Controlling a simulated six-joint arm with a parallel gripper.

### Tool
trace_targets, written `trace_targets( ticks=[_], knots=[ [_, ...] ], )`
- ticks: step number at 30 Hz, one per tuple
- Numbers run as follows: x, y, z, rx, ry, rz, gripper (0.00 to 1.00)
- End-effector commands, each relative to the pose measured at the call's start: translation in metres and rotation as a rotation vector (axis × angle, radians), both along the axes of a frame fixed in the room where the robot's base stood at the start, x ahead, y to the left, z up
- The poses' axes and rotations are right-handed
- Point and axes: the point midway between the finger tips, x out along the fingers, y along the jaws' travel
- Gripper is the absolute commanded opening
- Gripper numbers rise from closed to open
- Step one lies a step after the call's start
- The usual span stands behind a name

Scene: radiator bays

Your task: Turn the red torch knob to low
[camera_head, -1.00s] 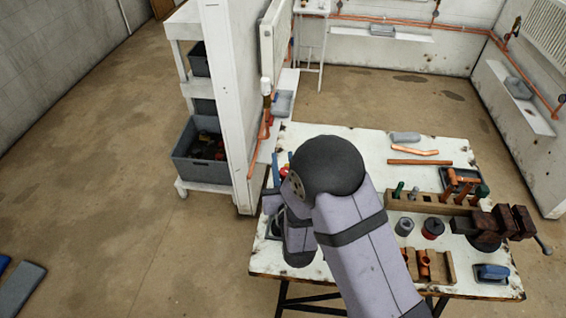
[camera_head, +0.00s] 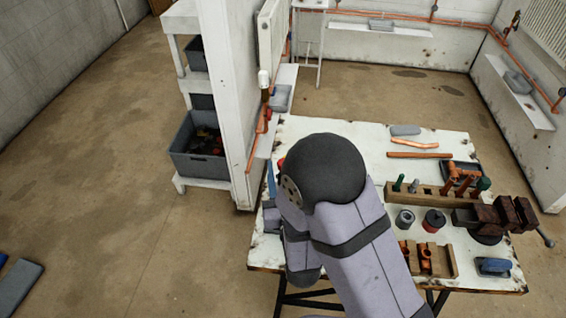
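I cannot make out the red torch knob. A small red spot (camera_head: 281,162) shows at the left edge of the bench, beside my arm's dark round joint, with a blue piece (camera_head: 271,180) just below it. Both are too small and too covered to name. My arm covers the left part of the white worn bench (camera_head: 345,128). My gripper is hidden behind my arm, so its fingers and whatever they touch do not show.
A wooden rack (camera_head: 430,193), grey can (camera_head: 404,219), red-and-dark can (camera_head: 433,221), vise (camera_head: 497,216) and copper pipe (camera_head: 420,155) occupy the bench's right side. A white partition (camera_head: 222,100) stands close at left. The bench's back middle is clear.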

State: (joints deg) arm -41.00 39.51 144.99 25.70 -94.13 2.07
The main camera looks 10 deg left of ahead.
Motion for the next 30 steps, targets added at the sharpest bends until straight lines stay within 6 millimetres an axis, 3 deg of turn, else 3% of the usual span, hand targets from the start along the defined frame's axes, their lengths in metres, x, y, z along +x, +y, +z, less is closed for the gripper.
trace_targets(
  ticks=[11,23,30],
  knots=[
    [-0.017,-0.005,0.002,-0.003,0.000,-0.001,0.44],
    [-0.016,-0.005,0.003,0.003,0.006,0.000,0.44],
    [-0.002,-0.005,0.016,0.079,0.111,0.020,0.44]
  ],
)
